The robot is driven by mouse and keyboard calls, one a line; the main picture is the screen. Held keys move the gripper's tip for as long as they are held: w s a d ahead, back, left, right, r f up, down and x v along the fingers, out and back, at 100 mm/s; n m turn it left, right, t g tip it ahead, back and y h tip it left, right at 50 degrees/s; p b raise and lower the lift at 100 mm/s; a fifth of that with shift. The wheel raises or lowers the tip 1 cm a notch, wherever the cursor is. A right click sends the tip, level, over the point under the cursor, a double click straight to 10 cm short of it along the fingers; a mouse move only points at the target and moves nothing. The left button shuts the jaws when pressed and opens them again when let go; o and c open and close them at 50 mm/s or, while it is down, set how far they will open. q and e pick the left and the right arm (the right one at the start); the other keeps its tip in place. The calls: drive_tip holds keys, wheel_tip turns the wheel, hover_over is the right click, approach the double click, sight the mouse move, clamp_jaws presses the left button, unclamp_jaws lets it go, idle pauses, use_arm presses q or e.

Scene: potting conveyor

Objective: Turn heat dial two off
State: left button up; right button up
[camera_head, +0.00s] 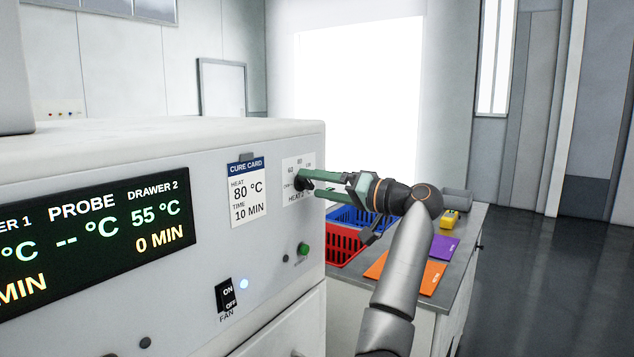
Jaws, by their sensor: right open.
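The heat dial (302,181) is a small dark knob on a white scale plate at the right end of the oven's front panel. Its label below reads HEAT, with the number partly hidden. My right gripper (309,184) is at the dial with its two green fingers apart, one above and one below the knob. I cannot tell whether the fingers touch it. The dial's pointer is hidden by the fingers. The display (95,240) shows DRAWER 2 at 55 °C and 0 MIN. My left gripper is not in view.
A cure card (248,190) reading 80 °C and 10 MIN hangs left of the dial. Below are a green button (304,249) and a fan switch (229,295). A bench beyond holds a red basket (343,246), a blue basket (352,216), coloured cards and a yellow item (450,219).

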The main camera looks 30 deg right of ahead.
drive_tip(key=shift+w+a, duration=0.1)
drive_tip(key=shift+w, duration=0.2)
clamp_jaws()
idle(0.5)
